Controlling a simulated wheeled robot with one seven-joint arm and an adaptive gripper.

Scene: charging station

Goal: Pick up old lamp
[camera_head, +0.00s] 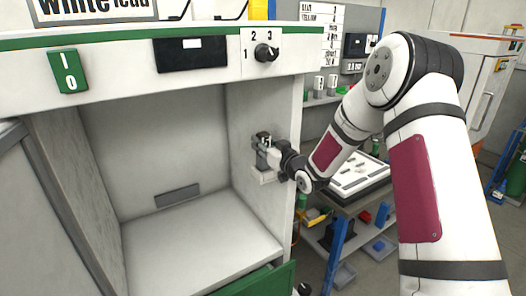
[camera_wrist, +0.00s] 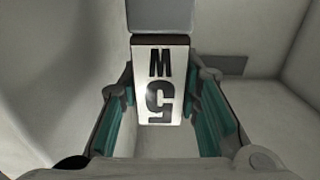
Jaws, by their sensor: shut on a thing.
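There the lamp is too small and too covered by the fingers to make out clearly. I cannot tell whether it still touches its mount.
The compartment (camera_head: 200,240) has a bare floor and a grey plate (camera_head: 177,196) on its back wall. Above are a rotary knob (camera_head: 266,53) and a green I/O switch (camera_head: 68,71). A green panel (camera_head: 262,282) is at the lower front. A cluttered trolley (camera_head: 357,182) stands to the right.

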